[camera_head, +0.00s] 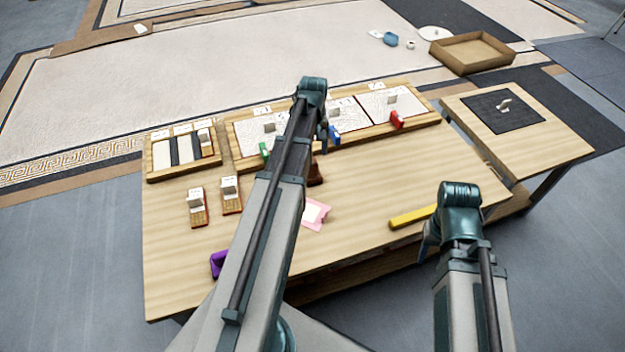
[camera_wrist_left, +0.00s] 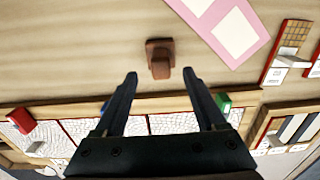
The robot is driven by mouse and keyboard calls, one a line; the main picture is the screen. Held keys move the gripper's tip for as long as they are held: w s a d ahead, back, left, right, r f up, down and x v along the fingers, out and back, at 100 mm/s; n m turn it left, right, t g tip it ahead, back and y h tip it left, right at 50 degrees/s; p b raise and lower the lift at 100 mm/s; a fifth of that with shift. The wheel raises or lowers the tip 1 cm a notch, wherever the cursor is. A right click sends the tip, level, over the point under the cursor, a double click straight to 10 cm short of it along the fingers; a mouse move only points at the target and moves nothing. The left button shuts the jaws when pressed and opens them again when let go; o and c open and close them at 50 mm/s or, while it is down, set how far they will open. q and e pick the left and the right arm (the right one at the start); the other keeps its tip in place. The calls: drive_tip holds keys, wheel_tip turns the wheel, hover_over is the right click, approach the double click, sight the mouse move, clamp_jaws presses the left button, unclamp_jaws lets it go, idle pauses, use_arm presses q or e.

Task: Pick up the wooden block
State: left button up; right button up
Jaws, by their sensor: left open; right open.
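The wooden block (camera_wrist_left: 160,58) is small and dark reddish brown, with a raised knob. In the left wrist view it lies on the tabletop, just past and between my fingertips. In the head view only a bit of it (camera_head: 317,173) shows beside my left arm, which hides the rest. My left gripper (camera_wrist_left: 160,76) is open and empty, pointing at the block without visibly touching it. In the head view my left gripper (camera_head: 323,140) is mostly hidden by its own wrist. My right gripper (camera_head: 428,242) is open near the table's front right edge, away from the block.
The wooden table (camera_head: 370,180) carries a panel tray (camera_head: 428,122) at the back with green, blue and red handled pieces. A pink card (camera_head: 316,214), a yellow bar (camera_head: 412,216) and a purple piece (camera_head: 217,263) lie nearer the front. A side table (camera_head: 550,147) stands right.

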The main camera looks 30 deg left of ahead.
sight(312, 166)
use_arm(q)
drive_tip(key=shift+f+b, duration=0.55)
drive_tip(key=shift+f, duration=0.55)
use_arm(e)
drive_tip(key=shift+f, duration=1.15)
use_arm(q)
drive_tip(key=shift+f, duration=0.1)
use_arm(e)
drive_tip(key=shift+f, duration=0.1)
use_arm(q)
drive_tip(key=f+b, duration=0.5)
drive_tip(key=shift+w+a+f, duration=0.1)
drive_tip(key=shift+a, duration=0.1)
use_arm(e)
wheel_tip(312, 166, down, 5)
use_arm(q)
clamp_jaws()
